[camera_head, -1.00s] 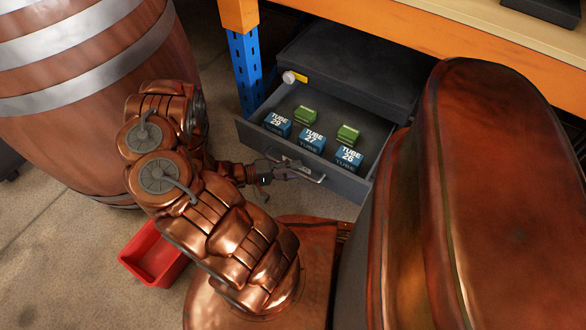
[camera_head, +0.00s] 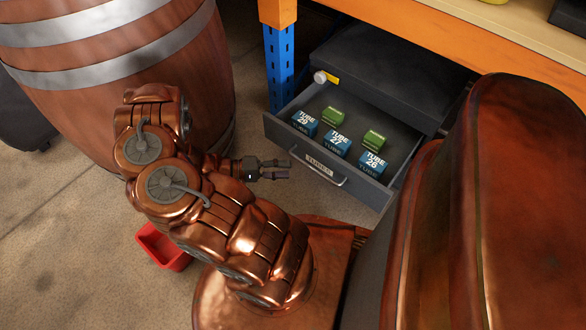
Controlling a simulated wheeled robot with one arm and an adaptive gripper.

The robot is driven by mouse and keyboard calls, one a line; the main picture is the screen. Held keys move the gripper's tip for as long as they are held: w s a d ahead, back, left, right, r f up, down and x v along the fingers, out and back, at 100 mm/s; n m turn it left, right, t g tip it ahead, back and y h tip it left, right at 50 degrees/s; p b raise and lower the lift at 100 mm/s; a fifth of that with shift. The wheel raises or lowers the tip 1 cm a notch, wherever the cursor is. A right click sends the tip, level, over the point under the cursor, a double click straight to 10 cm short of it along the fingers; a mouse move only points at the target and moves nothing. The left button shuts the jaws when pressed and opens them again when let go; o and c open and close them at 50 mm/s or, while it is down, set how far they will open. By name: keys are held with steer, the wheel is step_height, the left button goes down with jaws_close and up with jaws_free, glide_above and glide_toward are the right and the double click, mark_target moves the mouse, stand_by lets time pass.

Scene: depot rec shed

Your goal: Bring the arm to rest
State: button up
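My copper arm is bent in front of my body. My gripper (camera_head: 288,169) is at its end, to the left of the open drawer's front and apart from its handle (camera_head: 325,176). Its two fingers show a gap between them, with nothing in it. The grey drawer (camera_head: 379,192) is pulled out and holds several blue boxes, among them TUBE 29 (camera_head: 304,123), TUBE 27 (camera_head: 337,146) and TUBE 26 (camera_head: 372,165). Two green boxes (camera_head: 333,116) (camera_head: 374,140) stand behind them.
A red bin (camera_head: 160,248) stands on the floor, partly hidden by my arm. A large wooden barrel (camera_head: 120,95) is at the left. A blue post (camera_head: 280,70) and an orange beam (camera_head: 450,40) of the bench stand beside and above the drawer. Floor at the lower left is clear.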

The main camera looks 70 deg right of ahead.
steer(key=shift+w+a+r, duration=0.1)
steer(key=shift+w+a, duration=0.2)
steer(key=shift+w, duration=0.3)
